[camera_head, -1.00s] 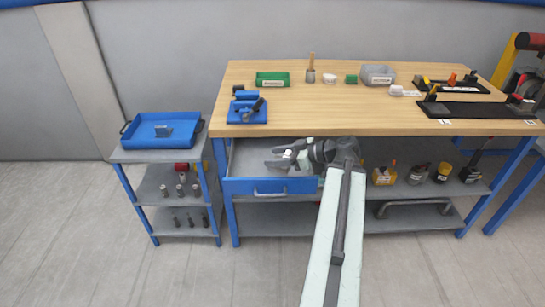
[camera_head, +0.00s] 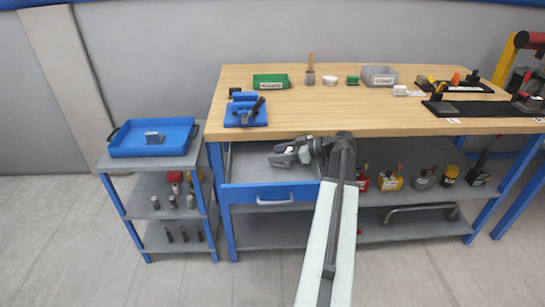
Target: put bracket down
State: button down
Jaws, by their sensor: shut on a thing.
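My gripper (camera_head: 284,157) is over the open drawer (camera_head: 270,195) under the workbench, pointing left. It is shut on a small pale piece (camera_head: 287,150), taken to be the bracket. The piece is too small to make out its shape, and the jaws partly hide it. I cannot tell whether it touches the drawer floor.
The wooden benchtop (camera_head: 330,112) lies above and behind my gripper. On it are a blue fixture (camera_head: 245,113), a green bin (camera_head: 271,82) and a grey bin (camera_head: 379,76). Bottles (camera_head: 390,182) stand on the shelf to the right. The drawer floor's left part looks bare.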

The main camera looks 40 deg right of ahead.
jog(key=shift+a+r, duration=0.15)
jog(key=c, duration=0.9)
grip_release()
jog(key=p+v, duration=0.4)
jog(key=v, duration=0.7)
jog(key=shift+r+p, duration=0.15)
jog(key=shift+p, duration=0.25)
jog(key=shift+s+d, duration=0.25)
jog(key=shift+s, duration=0.1)
